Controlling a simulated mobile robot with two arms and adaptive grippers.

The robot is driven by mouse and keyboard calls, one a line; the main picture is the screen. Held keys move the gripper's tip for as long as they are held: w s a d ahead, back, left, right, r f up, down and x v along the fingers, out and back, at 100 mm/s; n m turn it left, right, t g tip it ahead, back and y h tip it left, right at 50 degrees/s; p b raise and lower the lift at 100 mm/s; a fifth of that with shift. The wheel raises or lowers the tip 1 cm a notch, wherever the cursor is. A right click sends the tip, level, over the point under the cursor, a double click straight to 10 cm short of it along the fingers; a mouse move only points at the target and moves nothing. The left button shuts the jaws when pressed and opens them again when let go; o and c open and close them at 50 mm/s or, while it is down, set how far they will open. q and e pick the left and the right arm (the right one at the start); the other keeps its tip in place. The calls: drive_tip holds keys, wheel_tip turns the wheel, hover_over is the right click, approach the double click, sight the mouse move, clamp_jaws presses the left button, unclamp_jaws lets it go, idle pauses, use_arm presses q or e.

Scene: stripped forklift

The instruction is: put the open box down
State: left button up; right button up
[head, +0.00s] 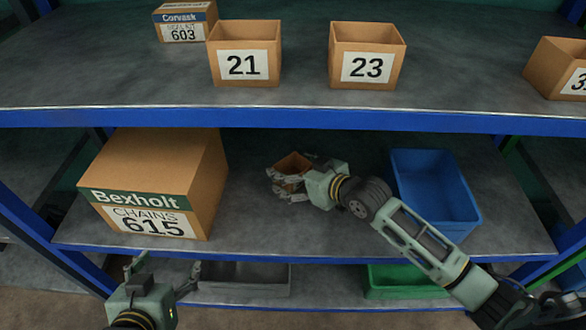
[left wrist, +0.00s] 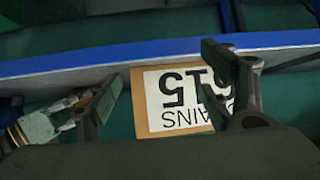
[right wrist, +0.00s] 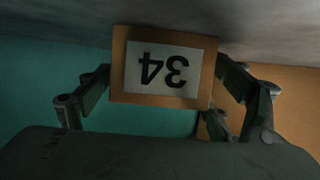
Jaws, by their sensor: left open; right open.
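A small open brown box (head: 293,165) with a white label is on the middle shelf (head: 330,225), partly hidden by my right gripper (head: 281,183). In the right wrist view the box (right wrist: 120,68) reads 34, upside down in the picture, with its base at the grey shelf surface. The fingers of my right gripper are open, one on either side of the box; I cannot tell whether they touch it. My left gripper (head: 162,270) is open and empty, low in front of the shelf's front edge, below the large carton.
A large closed Bexholt carton (head: 165,165) marked 615 stands left of the box. A blue bin (head: 465,215) stands to the right, near my right arm. Boxes 21 (head: 244,83) and 23 (head: 367,84) are on the shelf above. Bare shelf lies around the small box.

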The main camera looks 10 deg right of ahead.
drive_tip(key=shift+s+d+r, duration=0.1)
drive_tip(key=shift+r, duration=0.05)
drive_tip(key=p+v, duration=0.2)
drive_tip(key=v, duration=0.3)
drive_tip(key=shift+s+d+r, duration=0.1)
drive_tip(key=shift+s+r, duration=0.05)
drive_tip(key=shift+s, duration=0.15)
drive_tip(key=p+v, duration=0.1)
drive_tip(key=v, duration=0.3)
drive_tip(key=shift+s+d+r, duration=0.1)
drive_tip(key=shift+s+d, duration=0.05)
drive_tip(key=shift+s, duration=0.1)
use_arm(q)
drive_tip(key=s+a+f+g+y, duration=0.1)
drive_tip(key=s+a+f+g, duration=0.1)
drive_tip(key=s, duration=0.4)
drive_tip(key=s+a+f+g, duration=0.2)
drive_tip(key=s+f+g, duration=0.1)
drive_tip(key=s+g, duration=0.2)
drive_tip(key=shift+s+f+y, duration=0.25)
drive_tip(key=shift+s+y, duration=0.15)
drive_tip(key=shift+s, duration=0.55)
use_arm(e)
drive_tip(key=shift+v, duration=0.75)
